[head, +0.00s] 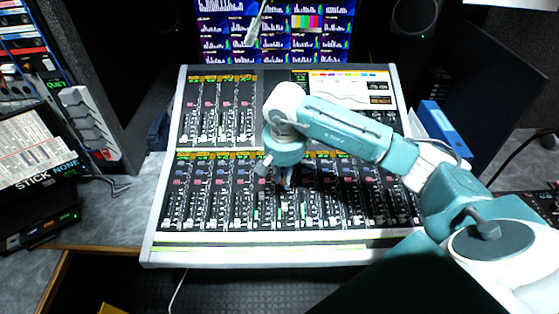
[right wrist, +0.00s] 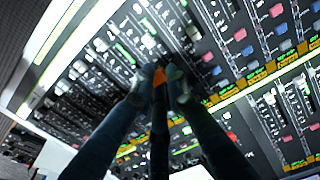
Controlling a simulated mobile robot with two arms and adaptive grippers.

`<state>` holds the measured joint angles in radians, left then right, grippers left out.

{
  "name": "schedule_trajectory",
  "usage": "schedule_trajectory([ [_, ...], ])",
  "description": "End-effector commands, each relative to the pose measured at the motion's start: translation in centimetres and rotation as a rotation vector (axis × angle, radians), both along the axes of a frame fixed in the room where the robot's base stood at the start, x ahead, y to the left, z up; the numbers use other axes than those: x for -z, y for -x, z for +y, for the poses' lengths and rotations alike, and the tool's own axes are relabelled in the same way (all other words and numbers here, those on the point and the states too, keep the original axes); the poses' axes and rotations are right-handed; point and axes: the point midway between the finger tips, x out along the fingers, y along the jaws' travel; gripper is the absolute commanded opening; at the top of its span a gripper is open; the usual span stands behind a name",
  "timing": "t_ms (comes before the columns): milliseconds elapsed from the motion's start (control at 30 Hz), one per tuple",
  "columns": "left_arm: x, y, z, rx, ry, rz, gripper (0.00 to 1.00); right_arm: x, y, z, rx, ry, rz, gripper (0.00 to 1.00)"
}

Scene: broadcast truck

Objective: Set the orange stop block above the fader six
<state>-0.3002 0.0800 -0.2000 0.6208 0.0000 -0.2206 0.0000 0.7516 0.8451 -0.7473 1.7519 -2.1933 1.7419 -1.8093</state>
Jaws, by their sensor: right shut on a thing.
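The mixing console (head: 150,240) fills the middle of the head view, with rows of faders in its lower half. My right gripper (head: 287,182) points down at the lower fader bank, near its middle. The block is hidden in the head view by the gripper. I cannot make out which strip is fader six. My left gripper is not in view.
Screens with meters (head: 275,30) stand behind the console. A rack with cables and switches (head: 75,90) is at the left. A blue binder (head: 440,128) stands at the right. Grey desk surface shows at the console's left side.

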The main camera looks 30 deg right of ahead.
Motion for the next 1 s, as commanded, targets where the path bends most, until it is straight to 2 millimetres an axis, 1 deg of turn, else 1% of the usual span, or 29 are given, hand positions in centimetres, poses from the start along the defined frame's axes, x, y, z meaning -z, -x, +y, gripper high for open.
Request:
schedule_trajectory([
  [367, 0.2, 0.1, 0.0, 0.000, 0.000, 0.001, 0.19, 0.1, 0.0, 0.0, -0.005, -0.001, -0.001, 0.00],
  [567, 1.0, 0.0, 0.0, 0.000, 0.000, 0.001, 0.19, 0.3, 0.0, 0.0, -0.063, 0.004, 0.003, 0.00],
  [767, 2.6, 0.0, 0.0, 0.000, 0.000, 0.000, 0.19, 2.0, -0.2, -0.1, -0.066, 0.001, 0.004, 0.00],
  [1000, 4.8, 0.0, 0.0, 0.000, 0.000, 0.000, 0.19, 4.5, -0.4, -0.3, -0.065, 0.003, 0.007, 0.00],
])
